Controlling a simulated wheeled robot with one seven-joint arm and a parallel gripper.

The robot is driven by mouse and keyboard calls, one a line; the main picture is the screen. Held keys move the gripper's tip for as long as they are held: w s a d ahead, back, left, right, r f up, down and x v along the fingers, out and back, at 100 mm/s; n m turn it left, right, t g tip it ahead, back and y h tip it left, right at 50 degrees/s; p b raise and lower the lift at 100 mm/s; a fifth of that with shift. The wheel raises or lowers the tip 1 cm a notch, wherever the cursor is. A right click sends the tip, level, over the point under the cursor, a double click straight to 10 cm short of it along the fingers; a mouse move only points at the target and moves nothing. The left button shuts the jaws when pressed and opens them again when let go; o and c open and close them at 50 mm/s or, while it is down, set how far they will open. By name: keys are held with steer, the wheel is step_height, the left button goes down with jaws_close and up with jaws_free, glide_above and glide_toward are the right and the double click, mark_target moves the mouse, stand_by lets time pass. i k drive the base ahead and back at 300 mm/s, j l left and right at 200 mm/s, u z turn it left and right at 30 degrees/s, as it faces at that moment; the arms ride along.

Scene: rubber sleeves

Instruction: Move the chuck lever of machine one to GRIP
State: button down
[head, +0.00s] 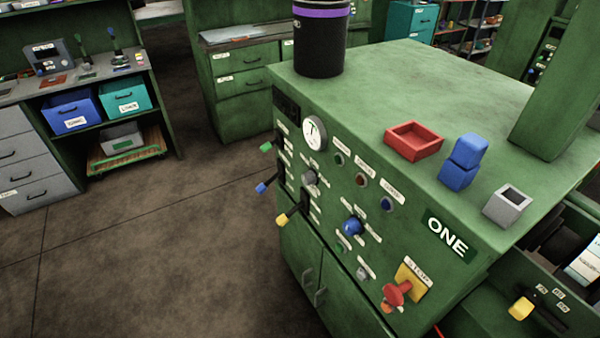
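Machine one (395,273) is the large green cabinet at centre right, marked ONE on its front panel. Three levers stick out from the panel's left edge: a green-tipped lever (267,147), a blue-tipped lever (262,187) and a yellow-tipped lever (283,219). Small white labels sit beside them, too small to read, so I cannot tell which is the chuck lever or which position each is in. The yellow-tipped lever points down and left. My gripper is not in view.
The panel also carries a gauge (314,133), a blue knob (351,227) and a red stop button (397,292). On top stand a black cylinder (319,45), a red tray (390,142), blue blocks (457,176) and a grey box (506,208). The brown floor (150,240) at left is clear.

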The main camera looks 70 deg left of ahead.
mark_target(262, 188)
steer(key=u, duration=2.6)
